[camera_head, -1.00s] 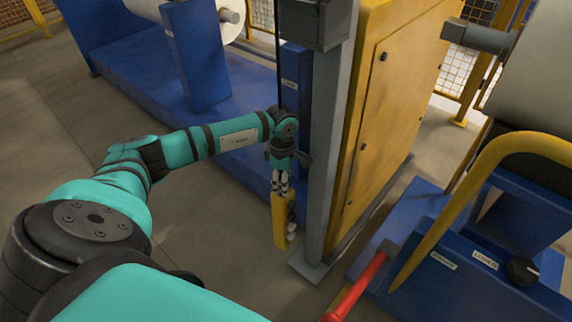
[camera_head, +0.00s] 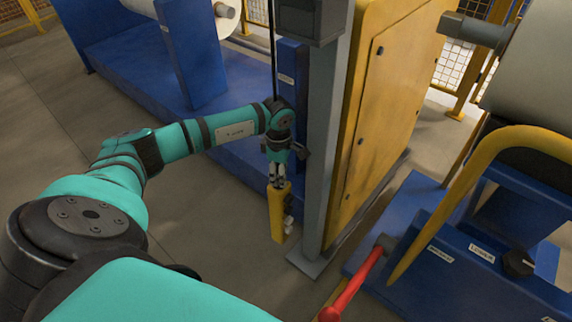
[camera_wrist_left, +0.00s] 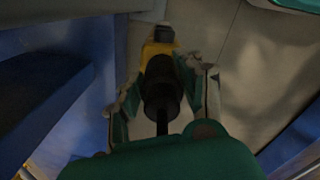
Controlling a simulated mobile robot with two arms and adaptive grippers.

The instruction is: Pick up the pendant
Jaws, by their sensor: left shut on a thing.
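The pendant (camera_head: 279,212) is a narrow yellow control box with pale buttons on its right side. It hangs upright beside the grey post, above the floor. My left gripper (camera_head: 278,180) points down and is shut on the top end of the pendant. In the left wrist view, the fingers (camera_wrist_left: 165,95) stand on both sides of a black cylindrical part, with the yellow pendant body (camera_wrist_left: 158,50) beyond it. A thin dark cable (camera_head: 272,50) comes down from above to the wrist. My right gripper is not seen.
The grey post (camera_head: 322,150) stands close to the right of my left gripper, with a yellow cabinet (camera_head: 385,110) behind it. A blue machine base (camera_head: 130,60) lies behind the arm. A red lever (camera_head: 355,285) and yellow curved rail (camera_head: 470,170) are at the right. Floor at left is clear.

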